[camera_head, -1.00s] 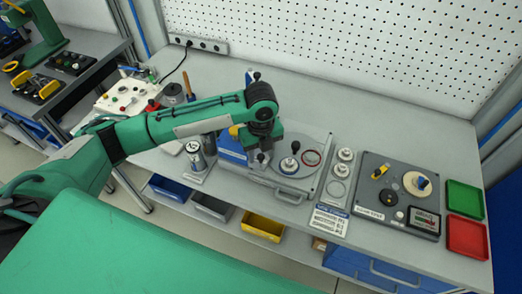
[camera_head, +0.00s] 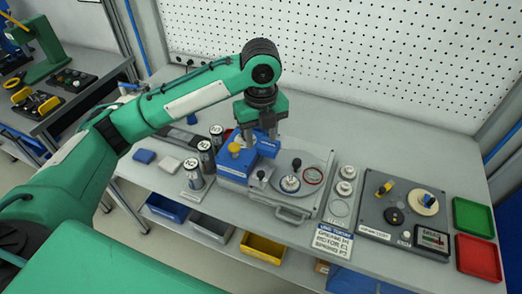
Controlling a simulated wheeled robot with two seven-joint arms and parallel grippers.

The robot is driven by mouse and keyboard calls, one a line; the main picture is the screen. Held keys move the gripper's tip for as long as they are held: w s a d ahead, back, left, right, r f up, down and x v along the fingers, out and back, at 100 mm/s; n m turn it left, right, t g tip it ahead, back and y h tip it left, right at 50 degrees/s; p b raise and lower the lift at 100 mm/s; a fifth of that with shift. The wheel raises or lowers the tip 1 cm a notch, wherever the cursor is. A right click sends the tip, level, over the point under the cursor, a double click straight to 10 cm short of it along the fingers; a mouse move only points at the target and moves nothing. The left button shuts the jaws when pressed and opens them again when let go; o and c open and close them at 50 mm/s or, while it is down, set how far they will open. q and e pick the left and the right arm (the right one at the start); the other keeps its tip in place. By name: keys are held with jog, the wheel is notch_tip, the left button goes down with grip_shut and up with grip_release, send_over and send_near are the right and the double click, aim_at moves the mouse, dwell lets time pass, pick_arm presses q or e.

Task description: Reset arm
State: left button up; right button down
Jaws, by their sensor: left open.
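My left arm reaches in from the left, and its left gripper (camera_head: 258,136) points down, open, above and at the blue block-like fixture (camera_head: 238,164) with a yellow knob. Its two fingers show apart with nothing visible between them. I cannot tell whether the fingertips touch the fixture. My right gripper is not in view.
Several labelled cylinders (camera_head: 194,174) stand left of the fixture. Right of it are a grey plate (camera_head: 310,197) with round parts, a dark test panel (camera_head: 375,226), a green tray (camera_head: 473,217) and a red tray (camera_head: 479,257). A pegboard wall (camera_head: 370,50) rises behind.

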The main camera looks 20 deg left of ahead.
pick_arm(q)
jog(key=shift+r, duration=0.4)
